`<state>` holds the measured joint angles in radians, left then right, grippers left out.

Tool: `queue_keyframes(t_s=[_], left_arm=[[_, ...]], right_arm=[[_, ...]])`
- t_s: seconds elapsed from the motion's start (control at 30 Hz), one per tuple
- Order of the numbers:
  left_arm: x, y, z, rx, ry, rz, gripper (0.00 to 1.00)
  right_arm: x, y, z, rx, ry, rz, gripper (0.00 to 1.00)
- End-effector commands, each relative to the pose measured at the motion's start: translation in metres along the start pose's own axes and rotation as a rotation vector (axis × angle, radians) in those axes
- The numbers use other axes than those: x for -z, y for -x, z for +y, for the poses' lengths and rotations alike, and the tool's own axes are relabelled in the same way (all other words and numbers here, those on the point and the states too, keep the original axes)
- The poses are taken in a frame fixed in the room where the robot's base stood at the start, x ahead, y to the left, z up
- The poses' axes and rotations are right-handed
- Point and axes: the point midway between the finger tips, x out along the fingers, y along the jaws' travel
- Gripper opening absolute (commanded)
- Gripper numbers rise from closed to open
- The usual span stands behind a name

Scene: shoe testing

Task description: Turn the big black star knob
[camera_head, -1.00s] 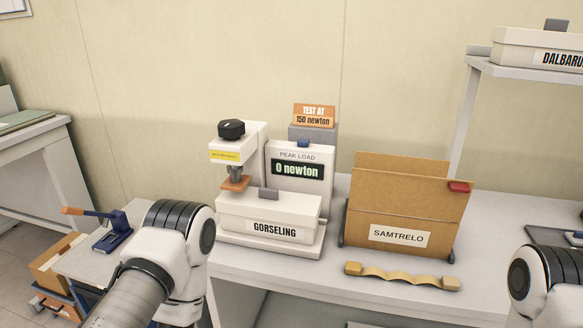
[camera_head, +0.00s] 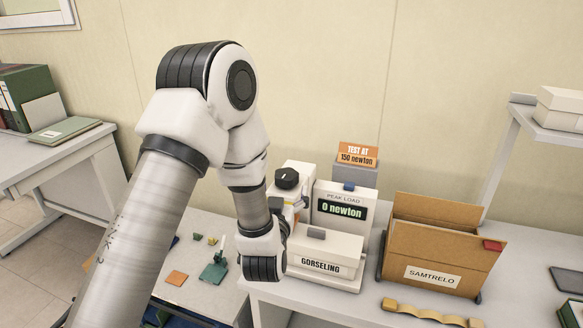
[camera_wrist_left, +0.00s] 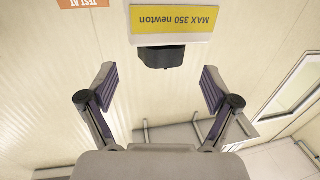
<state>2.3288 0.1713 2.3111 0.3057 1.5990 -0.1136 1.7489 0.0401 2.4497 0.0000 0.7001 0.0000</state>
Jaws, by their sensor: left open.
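The black star knob (camera_head: 287,178) sits on top of the white test machine (camera_head: 325,255), just right of my left arm. In the left wrist view the knob (camera_wrist_left: 161,57) appears dark below an upside-down yellow label (camera_wrist_left: 174,20) reading MAX 350 newton. My left gripper (camera_wrist_left: 159,73) is open, its two fingers apart on either side of the knob in that picture. Nothing is between the fingers, and contact with the knob is not visible. In the head view my left wrist hides part of the machine's left side. My right gripper is not in view.
The display (camera_head: 342,208) reads 0 newton, below an orange sign (camera_head: 358,155) reading TEST AT 150 newton. A brown box (camera_head: 440,250) labelled SAMTRELO stands to the right. A wavy tan strip (camera_head: 425,312) lies in front of it.

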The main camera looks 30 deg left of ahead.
Motion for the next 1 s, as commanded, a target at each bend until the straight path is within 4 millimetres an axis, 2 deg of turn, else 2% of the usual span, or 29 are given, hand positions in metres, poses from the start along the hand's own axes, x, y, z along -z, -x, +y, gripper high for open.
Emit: queue_keyframes(t_s=[0.2,0.3,0.57,0.6,0.77,1.0], left_arm=[[0.002,-0.043,-0.001,0.002,0.000,0.001,0.88],[0.000,-0.055,0.000,0.000,-0.001,-0.001,0.88],[-0.002,-0.061,0.000,-0.001,-0.001,-0.003,0.88],[-0.002,-0.061,0.000,-0.001,-0.001,-0.003,0.85],[-0.002,-0.061,0.000,-0.001,-0.001,-0.003,0.28],[-0.002,-0.061,0.000,-0.004,-0.001,-0.002,0.27]], right_arm=[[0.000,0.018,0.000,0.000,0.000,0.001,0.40],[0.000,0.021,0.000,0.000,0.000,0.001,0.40],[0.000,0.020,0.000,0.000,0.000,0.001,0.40],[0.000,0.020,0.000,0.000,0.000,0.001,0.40],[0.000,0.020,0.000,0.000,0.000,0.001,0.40],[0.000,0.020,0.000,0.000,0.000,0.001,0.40]])
